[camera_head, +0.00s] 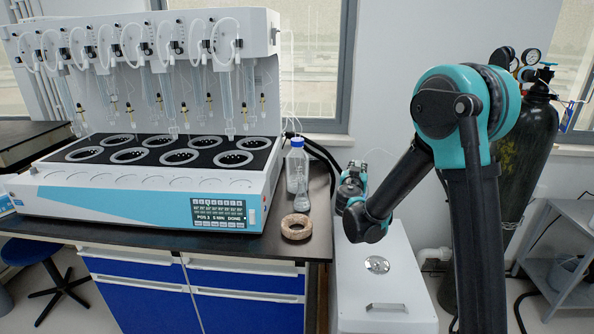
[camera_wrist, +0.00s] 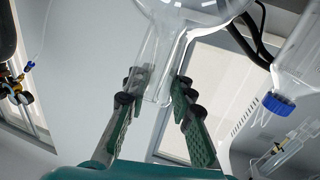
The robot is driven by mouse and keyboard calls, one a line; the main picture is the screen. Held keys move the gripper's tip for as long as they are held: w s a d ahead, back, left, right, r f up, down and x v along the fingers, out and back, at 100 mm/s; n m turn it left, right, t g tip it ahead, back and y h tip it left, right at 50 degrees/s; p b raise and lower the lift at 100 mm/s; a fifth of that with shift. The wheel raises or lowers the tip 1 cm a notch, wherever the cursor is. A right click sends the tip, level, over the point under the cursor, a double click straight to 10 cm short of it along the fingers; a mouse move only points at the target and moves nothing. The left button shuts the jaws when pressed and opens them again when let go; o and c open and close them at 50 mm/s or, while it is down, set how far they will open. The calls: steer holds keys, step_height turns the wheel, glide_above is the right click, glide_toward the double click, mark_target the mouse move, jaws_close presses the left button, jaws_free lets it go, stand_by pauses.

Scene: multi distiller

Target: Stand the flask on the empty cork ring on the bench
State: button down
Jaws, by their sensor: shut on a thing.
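The flask (camera_wrist: 195,12) is clear glass with a round body and a straight neck. My gripper (camera_wrist: 152,90) is shut on its neck, one finger on each side, and the body lies beyond the fingertips in the wrist view. In the head view my gripper (camera_head: 351,184) is just right of the bench, above a white cabinet, and the clear flask is hard to make out there. The cork ring (camera_head: 297,227) lies flat and empty near the bench's front right corner, left of and lower in the picture than my gripper.
A blue-capped bottle (camera_head: 297,165) stands behind the ring, with clear conical glassware (camera_head: 302,196) in front of it. The bottle's cap also shows in the wrist view (camera_wrist: 279,103). The distiller (camera_head: 140,195) fills the bench to the left. A white cabinet (camera_head: 385,275) stands right.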

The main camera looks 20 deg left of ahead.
steer(key=s+a+r, duration=0.3)
steer(key=s+a, duration=0.5)
steer(key=s, duration=0.1)
steer(key=s+a+r, duration=0.2)
steer(key=s+a, duration=0.7)
steer(key=s, duration=0.1)
step_height(320, 180, down, 6)
steer(key=shift+d+f, duration=0.1)
steer(key=shift+f, duration=0.35)
stand_by(0.5)
steer(key=c, duration=1.2)
jaws_free()
steer(key=s, duration=1.2)
steer(key=shift+d, duration=0.15)
